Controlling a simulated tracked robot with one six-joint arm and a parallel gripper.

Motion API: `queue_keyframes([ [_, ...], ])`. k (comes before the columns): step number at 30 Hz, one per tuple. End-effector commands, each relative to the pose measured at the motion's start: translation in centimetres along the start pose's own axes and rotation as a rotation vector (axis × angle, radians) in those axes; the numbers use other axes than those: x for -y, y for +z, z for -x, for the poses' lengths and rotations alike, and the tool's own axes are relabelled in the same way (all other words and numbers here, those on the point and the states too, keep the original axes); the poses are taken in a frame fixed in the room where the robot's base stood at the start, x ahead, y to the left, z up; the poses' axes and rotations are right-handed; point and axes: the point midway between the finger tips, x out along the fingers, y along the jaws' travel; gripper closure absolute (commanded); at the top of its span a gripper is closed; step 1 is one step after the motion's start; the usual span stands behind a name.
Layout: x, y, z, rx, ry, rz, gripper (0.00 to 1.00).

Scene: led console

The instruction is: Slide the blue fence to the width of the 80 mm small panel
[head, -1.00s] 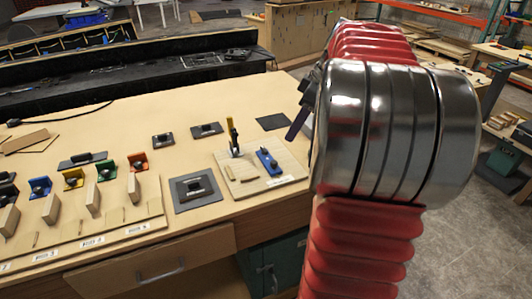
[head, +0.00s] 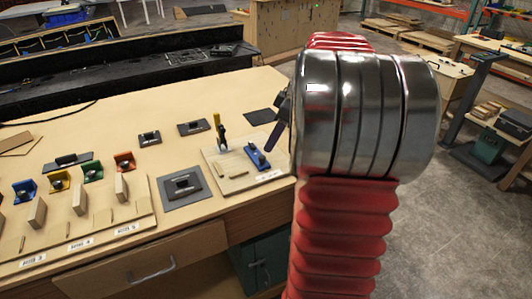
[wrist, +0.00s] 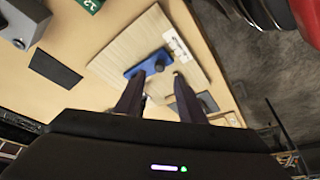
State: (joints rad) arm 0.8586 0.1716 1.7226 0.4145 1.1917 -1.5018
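The blue fence (head: 257,157) lies on a light wooden board (head: 236,182) on the bench. In the wrist view the fence (wrist: 149,64) is a blue bar with a dark round knob on the board (wrist: 130,42). My gripper (wrist: 158,82) is open, with two dark fingers apart and pointing at the fence; nothing shows between their tips. I cannot tell whether they touch it. In the head view one finger shows left of my arm, beside the fence; the rest is hidden. No panel is readable as the 80 mm small panel.
A black and yellow upright clamp (head: 220,132) stands on the board. Dark plates lie around it, including a large grey one (head: 185,188) and a flat one (head: 262,116). Coloured brackets and wooden blocks line a rack (head: 75,225) at left.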

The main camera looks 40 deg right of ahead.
Motion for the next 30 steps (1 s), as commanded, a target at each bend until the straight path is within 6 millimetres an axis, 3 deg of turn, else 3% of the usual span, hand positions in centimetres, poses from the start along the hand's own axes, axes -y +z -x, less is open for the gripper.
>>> queue_keyframes([
  [6,0.1,0.0,-3.5,0.0,-0.003,0.001,0.64],
  [13,0.0,0.0,-6.3,0.001,-0.001,0.002,0.64],
  [25,0.0,-0.1,-7.0,0.0,0.0,0.001,0.64],
  [30,0.0,-0.1,-7.0,0.0,0.0,0.001,0.75],
])
